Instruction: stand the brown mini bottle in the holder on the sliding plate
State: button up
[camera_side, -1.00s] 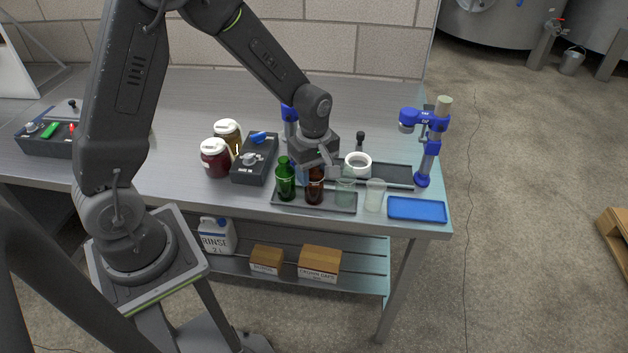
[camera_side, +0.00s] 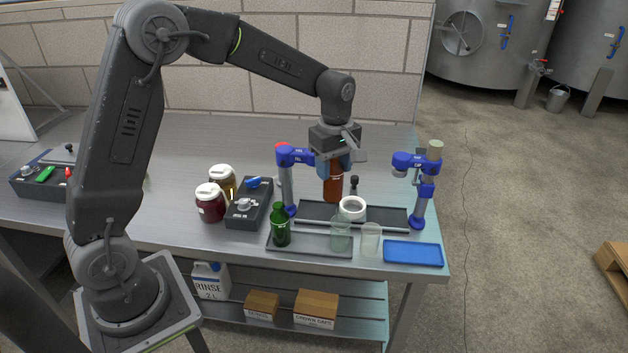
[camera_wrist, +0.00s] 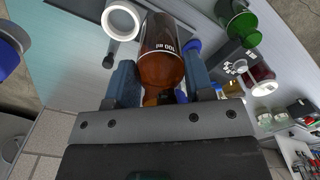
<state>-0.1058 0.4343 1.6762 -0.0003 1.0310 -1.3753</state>
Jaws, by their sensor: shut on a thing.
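My gripper (camera_side: 335,164) is shut on the brown mini bottle (camera_side: 333,187) and holds it upright above the bench. The bottle also shows in the wrist view (camera_wrist: 162,55), between the two blue jaws (camera_wrist: 160,82). The holder is a white ring (camera_side: 352,207) on the dark sliding plate track (camera_side: 385,217). The bottle is up and to the left of the ring in the side view. The ring also shows in the wrist view (camera_wrist: 121,19) and looks empty. The bottle's neck is partly hidden by the jaws.
A grey tray (camera_side: 310,245) at the front holds a green bottle (camera_side: 281,228) and a clear one (camera_side: 340,234). A clear cup (camera_side: 371,238) and blue tray (camera_side: 413,253) are to the right. Blue stations (camera_side: 286,180) (camera_side: 425,185) flank the track. A dark control box (camera_side: 248,205) stands left.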

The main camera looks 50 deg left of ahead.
jog(key=w+f, duration=0.5)
jog(key=w, duration=0.2)
jog(key=shift+w+a, duration=0.25)
jog(key=shift+f, duration=0.35)
dwell(1.4)
jog(key=shift+f, duration=0.35)
jog(key=shift+f, duration=0.35)
jog(key=shift+f, duration=0.35)
jog(key=shift+f, duration=0.3)
dwell(0.9)
